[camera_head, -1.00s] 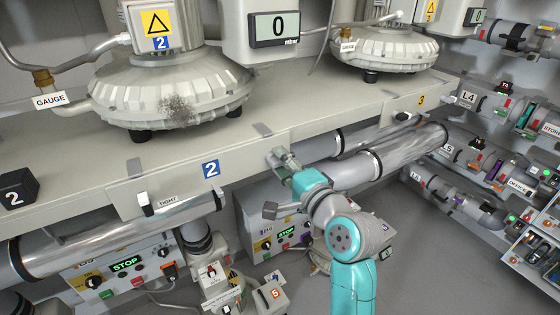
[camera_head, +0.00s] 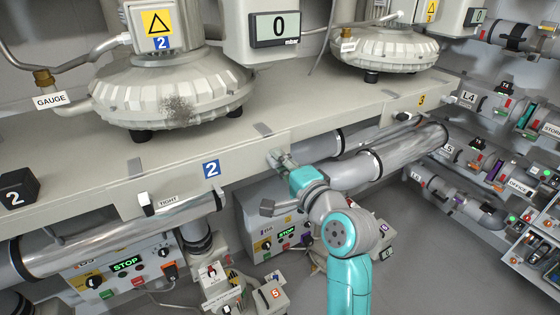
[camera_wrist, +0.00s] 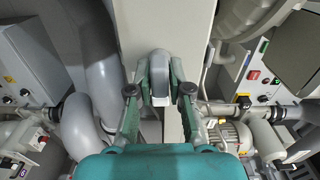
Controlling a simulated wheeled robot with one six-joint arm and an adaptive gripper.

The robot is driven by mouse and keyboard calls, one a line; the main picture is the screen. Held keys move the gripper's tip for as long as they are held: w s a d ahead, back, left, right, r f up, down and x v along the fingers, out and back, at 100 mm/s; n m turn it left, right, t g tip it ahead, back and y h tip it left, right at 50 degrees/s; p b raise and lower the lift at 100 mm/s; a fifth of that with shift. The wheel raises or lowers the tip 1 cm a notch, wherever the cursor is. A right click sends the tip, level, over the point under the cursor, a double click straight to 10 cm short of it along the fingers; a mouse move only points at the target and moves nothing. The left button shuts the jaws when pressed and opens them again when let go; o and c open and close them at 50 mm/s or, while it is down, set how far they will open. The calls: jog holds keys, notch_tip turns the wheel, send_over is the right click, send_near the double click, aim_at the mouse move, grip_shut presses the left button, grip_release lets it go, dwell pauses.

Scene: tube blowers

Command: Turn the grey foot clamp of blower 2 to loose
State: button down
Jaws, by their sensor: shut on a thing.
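Blower 2 (camera_head: 172,92) stands on the beige bench, with a blue 2 plate (camera_head: 211,170) on the bench front. My gripper (camera_head: 280,159) is at the bench's front face, right of that plate. In the wrist view my gripper (camera_wrist: 160,82) has its two fingers on either side of a rounded grey handle (camera_wrist: 160,64), which looks like the grey foot clamp, and is shut on it. In the head view my gripper mostly covers this handle, so its turn angle cannot be told.
Silver pipes (camera_head: 392,160) run below the bench, right of my arm. A control box (camera_head: 125,268) with a lit STOP display is at lower left. A second blower (camera_head: 385,50) stands at the back right. Bare floor (camera_head: 430,265) shows at lower right.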

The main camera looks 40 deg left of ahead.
jog(key=n, duration=0.4)
jog(key=shift+r, duration=0.15)
jog(key=n, duration=0.4)
jog(key=shift+r+n, duration=0.1)
jog(key=shift+n, duration=0.3)
jog(key=n, duration=0.4)
jog(key=shift+s+a, duration=0.1)
jog(key=shift+s, duration=0.1)
jog(key=n, duration=0.4)
jog(key=shift+s+r+n, duration=0.1)
jog(key=shift+n, duration=0.2)
jog(key=c, duration=1.1)
grip_release()
